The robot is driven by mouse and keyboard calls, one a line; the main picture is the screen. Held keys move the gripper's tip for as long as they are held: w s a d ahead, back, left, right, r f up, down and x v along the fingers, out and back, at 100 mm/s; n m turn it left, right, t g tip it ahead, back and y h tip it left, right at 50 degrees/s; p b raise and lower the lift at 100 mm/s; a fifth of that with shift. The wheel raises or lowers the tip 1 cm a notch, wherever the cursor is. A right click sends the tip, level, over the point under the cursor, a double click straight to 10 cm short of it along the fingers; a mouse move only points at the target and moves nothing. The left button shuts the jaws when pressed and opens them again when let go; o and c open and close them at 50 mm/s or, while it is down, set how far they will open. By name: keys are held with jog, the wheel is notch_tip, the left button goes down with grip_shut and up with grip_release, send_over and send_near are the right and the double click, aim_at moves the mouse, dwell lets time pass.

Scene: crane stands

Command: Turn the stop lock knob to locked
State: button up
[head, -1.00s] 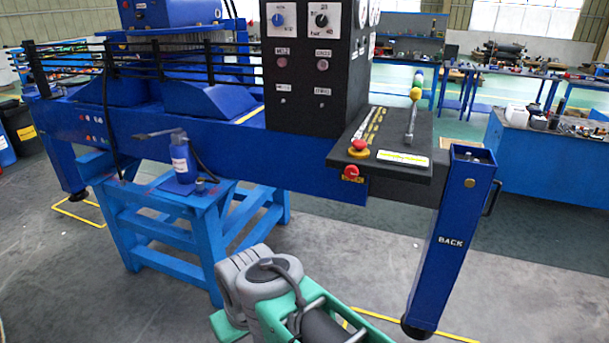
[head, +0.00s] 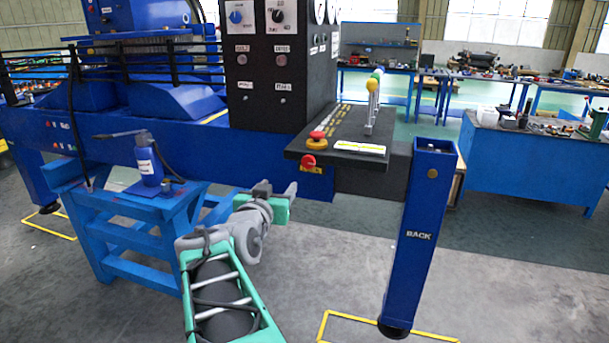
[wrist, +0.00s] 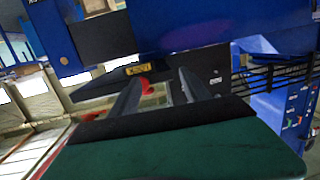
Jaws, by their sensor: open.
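A red knob (head: 308,161) with a small yellow label sits on the front edge of the black control panel (head: 345,163); it appears to be the stop lock knob. A red mushroom button on a yellow base (head: 317,140) is just above it. My gripper (head: 278,189) is open and empty, below and left of the red knob, apart from it. In the wrist view the red knob (wrist: 147,87) shows between the two fingers (wrist: 160,88), beyond them, partly hidden by one finger. Its setting cannot be read.
A lever with a yellow ball (head: 372,84) rises from the panel. A blue leg marked BACK (head: 418,237) stands to the right. A blue stand (head: 125,225) with a small hand pump (head: 149,166) is to the left. The floor between them is open.

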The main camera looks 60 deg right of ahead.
aim_at(308, 161)
jog(key=s+d+r, duration=0.1)
jog(key=d, duration=0.2)
jog(key=d+g+h+p, duration=0.1)
jog(key=d, duration=0.3)
jog(key=s+d+r+m+h+p, duration=0.1)
jog(key=d, duration=0.2)
jog(key=shift+s+d+r, duration=0.2)
jog(key=shift+s+r, duration=0.1)
jog(key=shift+r, duration=0.05)
jog(key=shift+c, duration=0.4)
grip_shut()
